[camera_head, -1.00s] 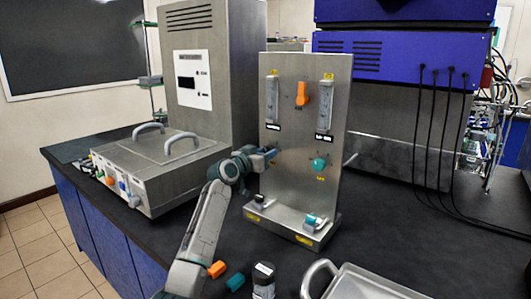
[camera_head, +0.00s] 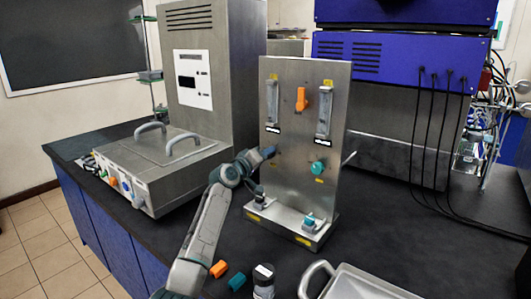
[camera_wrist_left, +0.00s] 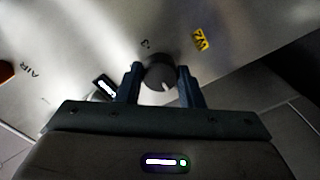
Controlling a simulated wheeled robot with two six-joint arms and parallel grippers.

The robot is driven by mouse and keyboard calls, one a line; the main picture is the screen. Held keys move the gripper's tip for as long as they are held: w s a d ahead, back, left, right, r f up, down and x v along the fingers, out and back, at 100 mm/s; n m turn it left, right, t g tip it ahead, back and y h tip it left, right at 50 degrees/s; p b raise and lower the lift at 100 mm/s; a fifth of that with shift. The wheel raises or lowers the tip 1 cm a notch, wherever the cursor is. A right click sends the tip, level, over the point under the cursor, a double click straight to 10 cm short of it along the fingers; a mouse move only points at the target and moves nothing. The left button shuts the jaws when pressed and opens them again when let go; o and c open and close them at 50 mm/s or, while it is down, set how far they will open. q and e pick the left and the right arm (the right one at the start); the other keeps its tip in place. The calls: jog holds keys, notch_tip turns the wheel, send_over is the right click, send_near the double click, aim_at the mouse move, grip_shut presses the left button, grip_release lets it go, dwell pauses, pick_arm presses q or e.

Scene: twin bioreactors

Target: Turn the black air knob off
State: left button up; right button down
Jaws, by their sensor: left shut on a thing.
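My left gripper (camera_head: 270,152) is at the panel's left side, level with the teal knob. In the left wrist view, the black air knob (camera_wrist_left: 160,76) sits between the two fingers of this gripper (camera_wrist_left: 161,82), which are shut on it. A pale pointer mark shows on the knob's face. In the head view the black knob is hidden by the gripper. My right gripper is not in view.
Two flow gauges (camera_head: 272,101) (camera_head: 325,108) are on the panel. Loose orange (camera_head: 219,269) and teal (camera_head: 237,281) pieces, a dark jar (camera_head: 263,281) and a metal tray (camera_head: 365,284) are in front. A metal unit with handles (camera_head: 165,160) is left.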

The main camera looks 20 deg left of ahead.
pick_arm(q)
jog(key=shift+n, duration=0.5)
jog(key=o, duration=1)
jog(key=b+v, duration=0.1)
jog(key=v, duration=0.9)
jog(key=shift+s, duration=0.4)
jog(key=shift+a, duration=0.15)
